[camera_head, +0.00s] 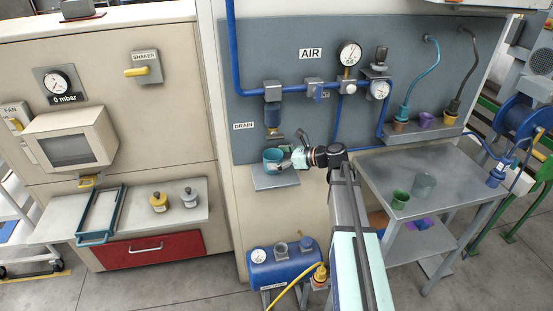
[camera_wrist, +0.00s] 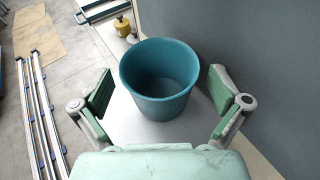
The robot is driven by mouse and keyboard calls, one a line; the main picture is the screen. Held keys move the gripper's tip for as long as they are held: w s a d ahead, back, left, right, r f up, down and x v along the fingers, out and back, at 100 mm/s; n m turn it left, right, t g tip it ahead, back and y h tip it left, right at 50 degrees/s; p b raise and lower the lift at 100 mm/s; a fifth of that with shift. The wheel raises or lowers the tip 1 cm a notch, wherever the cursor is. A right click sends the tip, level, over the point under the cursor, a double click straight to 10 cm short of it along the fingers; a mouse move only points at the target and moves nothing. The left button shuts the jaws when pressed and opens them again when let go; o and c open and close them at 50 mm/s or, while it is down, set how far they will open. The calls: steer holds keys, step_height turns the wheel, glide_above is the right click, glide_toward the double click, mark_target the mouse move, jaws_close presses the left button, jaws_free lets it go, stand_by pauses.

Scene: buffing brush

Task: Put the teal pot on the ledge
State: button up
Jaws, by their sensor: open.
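The teal pot (camera_head: 272,160) stands upright on a small grey shelf (camera_head: 275,182) under the DRAIN valve. In the wrist view the teal pot (camera_wrist: 158,92) looks empty, with its open rim up. My gripper (camera_head: 286,158) reaches it from the right. Its fingers are spread wide, one on each side of the pot, with visible gaps to its wall. A longer grey ledge (camera_head: 440,136) on the panel at the right holds several small cups under the hoses.
The grey panel lies close on the right in the wrist view (camera_wrist: 260,60). A drain valve (camera_head: 272,112) hangs above the pot. A blue tank (camera_head: 285,270) stands below.

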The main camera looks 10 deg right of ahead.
steer(key=b+v, duration=0.2)
steer(key=v, duration=1)
steer(key=shift+r, duration=0.1)
stand_by(1.9)
